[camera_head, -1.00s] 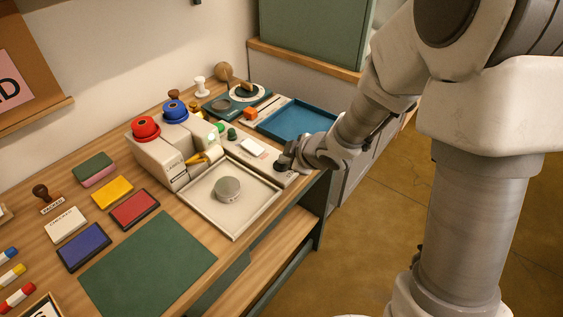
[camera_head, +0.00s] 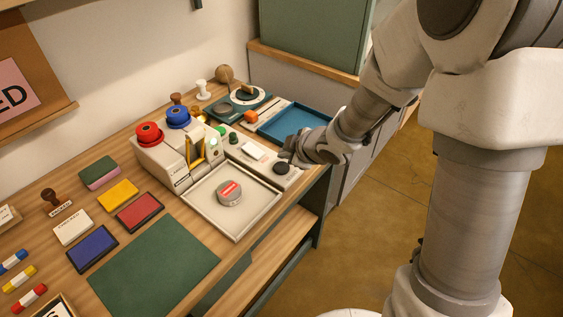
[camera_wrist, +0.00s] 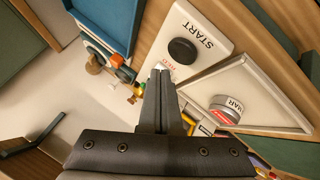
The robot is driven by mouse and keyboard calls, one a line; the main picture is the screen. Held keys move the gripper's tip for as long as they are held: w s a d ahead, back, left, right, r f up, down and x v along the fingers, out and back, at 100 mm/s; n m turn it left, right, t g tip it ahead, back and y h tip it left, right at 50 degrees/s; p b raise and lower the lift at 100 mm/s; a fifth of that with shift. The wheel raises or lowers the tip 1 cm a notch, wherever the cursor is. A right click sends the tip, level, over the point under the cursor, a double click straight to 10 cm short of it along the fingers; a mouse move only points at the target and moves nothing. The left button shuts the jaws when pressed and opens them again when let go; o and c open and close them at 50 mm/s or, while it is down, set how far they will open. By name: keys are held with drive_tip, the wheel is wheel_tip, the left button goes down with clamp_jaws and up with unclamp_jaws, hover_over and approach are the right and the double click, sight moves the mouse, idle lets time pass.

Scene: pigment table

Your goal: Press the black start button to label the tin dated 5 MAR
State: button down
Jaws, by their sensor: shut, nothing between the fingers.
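The black start button (camera_head: 281,168) is a round dark disc on a pale panel. In the wrist view the button (camera_wrist: 182,51) lies beyond my fingertips, beside the word START. My gripper (camera_wrist: 160,72) is shut and empty; it is apart from the button. In the head view my gripper (camera_head: 290,153) is just behind the button, partly hidden by its own wrist. The grey round tin (camera_head: 229,193) sits in the pale square tray (camera_head: 251,222) with a red label on top. In the wrist view the tin (camera_wrist: 222,110) shows MAR on its side; the day number is unclear.
The labelling machine (camera_head: 160,163) with a red spool (camera_head: 149,134) and a blue spool (camera_head: 178,117) stands behind the tray. A blue tray (camera_head: 297,121) lies beyond the button panel. Ink pads and a green mat (camera_head: 155,262) lie at the left. The mat is clear.

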sight(285, 169)
wheel_tip(285, 169, up, 4)
drive_tip(key=p, duration=0.2)
drive_tip(key=shift+f+p, duration=0.2)
drive_tip(key=shift+p, duration=0.1)
drive_tip(key=shift+f, duration=0.1)
drive_tip(key=s+d+r+m+h+p, duration=0.2)
drive_tip(key=s+d+r+m+h, duration=0.15)
drive_tip(key=d+r, duration=0.35)
drive_tip(key=s+d+r+m+h+p, duration=0.25)
drive_tip(key=d+r+m, duration=0.3)
drive_tip(key=r, duration=0.45)
drive_tip(key=s+r+m+g+p, duration=0.1)
drive_tip(key=s+r+m, duration=0.2)
drive_tip(key=s, duration=0.6)
drive_tip(key=s+r+m+g+p, duration=0.1)
drive_tip(key=s+r+m, duration=0.2)
drive_tip(key=s, duration=0.6)
drive_tip(key=shift+d+r+m+y, duration=0.4)
drive_tip(key=shift+d+r, duration=0.05)
drive_tip(key=shift+r, duration=0.15)
